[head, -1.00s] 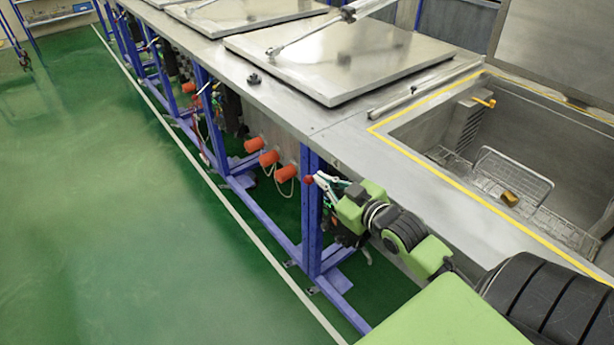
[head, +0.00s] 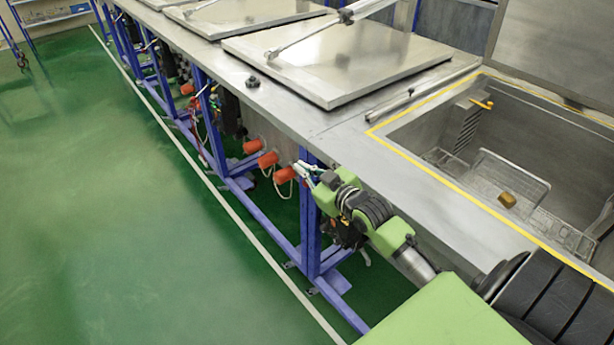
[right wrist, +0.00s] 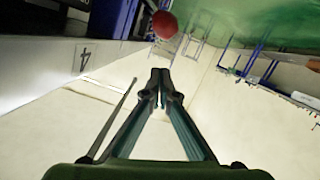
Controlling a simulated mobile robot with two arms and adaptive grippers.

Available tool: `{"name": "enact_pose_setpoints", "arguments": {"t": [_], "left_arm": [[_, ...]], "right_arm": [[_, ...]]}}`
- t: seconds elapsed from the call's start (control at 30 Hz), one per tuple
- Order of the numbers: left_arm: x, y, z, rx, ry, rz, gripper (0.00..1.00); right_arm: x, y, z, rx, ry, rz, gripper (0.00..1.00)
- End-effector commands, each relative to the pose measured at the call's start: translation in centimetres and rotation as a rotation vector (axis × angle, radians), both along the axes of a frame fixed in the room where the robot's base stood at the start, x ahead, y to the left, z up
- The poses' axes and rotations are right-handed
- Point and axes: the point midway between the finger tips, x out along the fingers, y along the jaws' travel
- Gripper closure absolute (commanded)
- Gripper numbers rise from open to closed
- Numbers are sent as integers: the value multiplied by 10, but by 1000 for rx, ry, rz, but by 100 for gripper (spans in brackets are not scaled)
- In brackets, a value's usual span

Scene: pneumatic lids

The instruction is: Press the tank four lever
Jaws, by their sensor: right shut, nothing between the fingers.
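My right gripper (head: 303,172) is shut and empty, beside the blue frame under the bench's front edge. It also shows in the right wrist view (right wrist: 160,78), its fingertips together. A red ball knob (right wrist: 165,25) shows beyond the fingertips there, apart from them in the picture. A white label with the number 4 (right wrist: 84,60) is on the panel at the left. The knob is not clearly visible in the head view, where my gripper and arm cover that area. My left gripper is not in view.
Orange-red fittings (head: 267,159) with hoses stick out left of my gripper. The blue frame legs (head: 311,230) stand below. The steel bench holds closed lids (head: 335,60) and an open tank (head: 470,150) at right. The green floor (head: 110,220) is clear.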

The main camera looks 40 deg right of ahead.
Motion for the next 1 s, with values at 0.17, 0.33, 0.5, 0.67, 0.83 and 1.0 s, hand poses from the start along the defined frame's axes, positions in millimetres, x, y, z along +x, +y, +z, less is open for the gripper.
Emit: {"name": "enact_pose_setpoints", "arguments": {"t": [0.17, 0.33, 0.5, 0.67, 0.83, 1.0], "left_arm": [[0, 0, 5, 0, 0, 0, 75], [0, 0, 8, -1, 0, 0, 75], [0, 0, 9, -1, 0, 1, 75], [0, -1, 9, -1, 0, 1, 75], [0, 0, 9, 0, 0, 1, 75], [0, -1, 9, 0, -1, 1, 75]], "right_arm": [[21, -1, -10, 1, 4, 0, 100], [7, -8, -28, 0, 3, 1, 100], [1, -10, -37, 0, 0, 1, 100], [1, -11, -38, 0, -1, 1, 100], [1, -11, -38, 0, -1, 1, 100], [1, -10, -39, -12, -2, 1, 100]]}}
